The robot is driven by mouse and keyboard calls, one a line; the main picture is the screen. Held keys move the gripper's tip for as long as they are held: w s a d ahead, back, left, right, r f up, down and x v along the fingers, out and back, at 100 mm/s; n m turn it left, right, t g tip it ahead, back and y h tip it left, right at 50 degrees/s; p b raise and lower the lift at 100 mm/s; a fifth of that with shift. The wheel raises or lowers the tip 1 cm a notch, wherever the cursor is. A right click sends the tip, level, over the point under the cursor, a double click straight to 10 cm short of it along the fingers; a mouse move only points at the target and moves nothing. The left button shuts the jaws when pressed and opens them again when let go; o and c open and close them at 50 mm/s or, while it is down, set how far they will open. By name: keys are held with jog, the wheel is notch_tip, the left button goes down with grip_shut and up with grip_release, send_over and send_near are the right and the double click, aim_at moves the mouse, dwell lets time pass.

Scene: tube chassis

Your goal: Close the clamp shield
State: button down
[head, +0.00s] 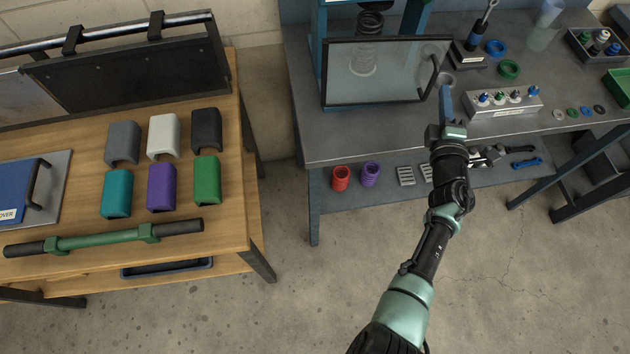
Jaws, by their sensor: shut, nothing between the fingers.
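The clamp shield (390,85) is a clear panel in a dark frame, with a black handle (429,79) along its right side. It stands upright in front of a blue frame (322,18) on the grey bench, and a coil spring (369,22) shows above and through it. I cannot tell whether there is a gap between the shield and the blue frame. My gripper (445,92) is shut and empty. It is just right of the handle, near the shield's right edge; contact is unclear.
A block with several small knobs (503,101) stands right of my gripper on the grey bench (345,148). A wooden table (236,170) with coloured covers is at left, with open floor between.

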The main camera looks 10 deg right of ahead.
jog(key=shift+w+d+f+n+y+b, duration=0.1)
jog(key=shift+w+d+n+y+b, duration=0.15)
jog(key=shift+w+y+b, duration=0.3)
jog(key=shift+w+d+f+n+y+b, duration=0.1)
jog(key=shift+w+d+n+y+b, duration=0.2)
jog(key=shift+w, duration=0.35)
jog(key=shift+w+d+n+y+b, duration=0.1)
jog(key=shift+w+n+y+b, duration=0.15)
jog(key=shift+w+y+b, duration=0.3)
jog(key=shift+w, duration=0.15)
